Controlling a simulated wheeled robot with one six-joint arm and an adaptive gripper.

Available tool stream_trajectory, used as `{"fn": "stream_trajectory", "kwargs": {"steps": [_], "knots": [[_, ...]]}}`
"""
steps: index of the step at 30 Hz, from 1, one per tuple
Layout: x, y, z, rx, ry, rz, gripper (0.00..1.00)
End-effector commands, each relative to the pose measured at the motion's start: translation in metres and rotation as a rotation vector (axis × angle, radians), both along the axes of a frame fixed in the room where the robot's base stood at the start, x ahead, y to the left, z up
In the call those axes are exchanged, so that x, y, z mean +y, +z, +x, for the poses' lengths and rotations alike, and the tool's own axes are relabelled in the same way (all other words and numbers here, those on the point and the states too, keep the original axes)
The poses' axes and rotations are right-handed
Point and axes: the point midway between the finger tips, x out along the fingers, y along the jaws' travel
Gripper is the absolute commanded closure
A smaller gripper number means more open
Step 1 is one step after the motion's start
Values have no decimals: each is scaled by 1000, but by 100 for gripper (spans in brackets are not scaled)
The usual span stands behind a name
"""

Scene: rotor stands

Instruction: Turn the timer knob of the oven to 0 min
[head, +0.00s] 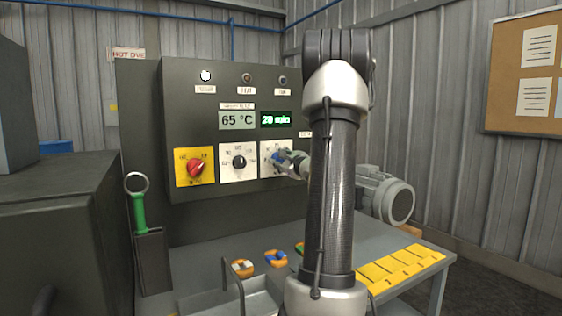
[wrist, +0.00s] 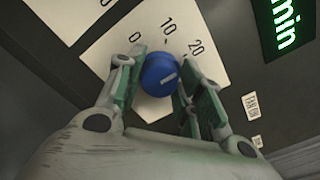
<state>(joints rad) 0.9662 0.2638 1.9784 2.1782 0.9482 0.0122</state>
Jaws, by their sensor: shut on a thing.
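The timer knob (wrist: 158,72) is a round blue knob on a white dial plate (wrist: 100,55). The wrist view shows 0, 10 and 20 printed around it. The light mark on the knob slants up to the right, roughly toward the 20 side. My gripper (wrist: 163,62) is shut on the knob, one green-padded finger on each side. In the head view my gripper (head: 293,160) is at the rightmost dial of the oven panel (head: 215,95) and partly covers it. The green timer display (head: 276,119) reads 20 min.
Left of the timer are a black temperature knob (head: 239,161) and a red knob on a yellow plate (head: 195,168). The temperature display (head: 237,120) reads 65 °C. A bench (head: 400,246) below holds small orange-rimmed parts, a yellow strip and a grey motor (head: 385,196).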

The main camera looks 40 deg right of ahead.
Motion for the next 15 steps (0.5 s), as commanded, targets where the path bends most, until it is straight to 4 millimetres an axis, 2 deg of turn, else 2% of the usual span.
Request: {"fn": "stream_trajectory", "kwargs": {"steps": [15], "knots": [[1, -1, 0, 114, 1, -472, 88]]}}
